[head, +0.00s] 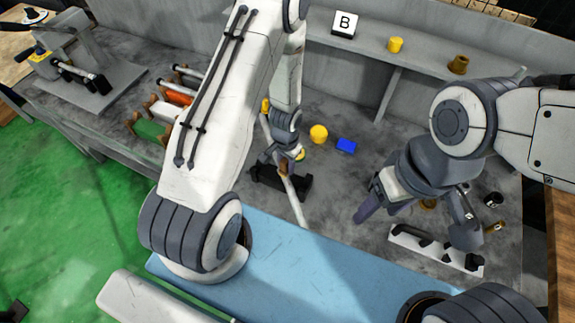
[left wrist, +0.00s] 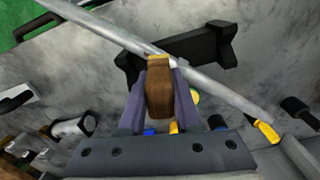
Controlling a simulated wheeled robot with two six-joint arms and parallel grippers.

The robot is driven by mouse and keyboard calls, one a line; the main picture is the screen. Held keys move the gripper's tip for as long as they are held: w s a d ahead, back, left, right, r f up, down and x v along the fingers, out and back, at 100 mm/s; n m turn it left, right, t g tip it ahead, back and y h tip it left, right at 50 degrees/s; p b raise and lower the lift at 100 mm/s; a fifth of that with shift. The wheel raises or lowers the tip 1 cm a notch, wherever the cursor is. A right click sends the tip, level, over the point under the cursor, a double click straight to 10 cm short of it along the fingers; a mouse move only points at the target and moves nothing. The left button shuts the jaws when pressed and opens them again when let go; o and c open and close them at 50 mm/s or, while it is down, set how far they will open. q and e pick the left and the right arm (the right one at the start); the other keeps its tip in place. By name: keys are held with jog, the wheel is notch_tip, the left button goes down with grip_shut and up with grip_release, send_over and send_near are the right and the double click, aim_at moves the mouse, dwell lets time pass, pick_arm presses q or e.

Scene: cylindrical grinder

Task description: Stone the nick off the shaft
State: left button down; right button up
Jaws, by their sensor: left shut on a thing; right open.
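My left gripper (head: 284,160) is shut on a brown block with a wood-like grain (left wrist: 158,88), which looks like the stone. In the head view the shaft (head: 297,205) slants toward me over the stand (head: 301,188). No nick can be made out. My right gripper (head: 416,222) is open over the bench at the right, its fingers wide apart.
A yellow cylinder (head: 318,133) and a blue block (head: 346,146) stand right of the shaft. A pale slotted rack (head: 436,250) lies below my right gripper. The shelf (head: 420,55) holds a B sign (head: 345,23).

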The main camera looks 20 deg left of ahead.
aim_at(286, 160)
pick_arm(q)
jog(key=shift+s+d+r+p, duration=0.1)
jog(key=shift+r+p, duration=0.25)
jog(key=shift+r, duration=0.45)
notch_tip(286, 160, up, 2)
jog(key=shift+r+p, duration=0.15)
jog(key=shift+p, duration=0.95)
pick_arm(e)
notch_tip(286, 160, up, 4)
jog(key=shift+s+f, duration=0.1)
jog(key=shift+f, duration=0.1)
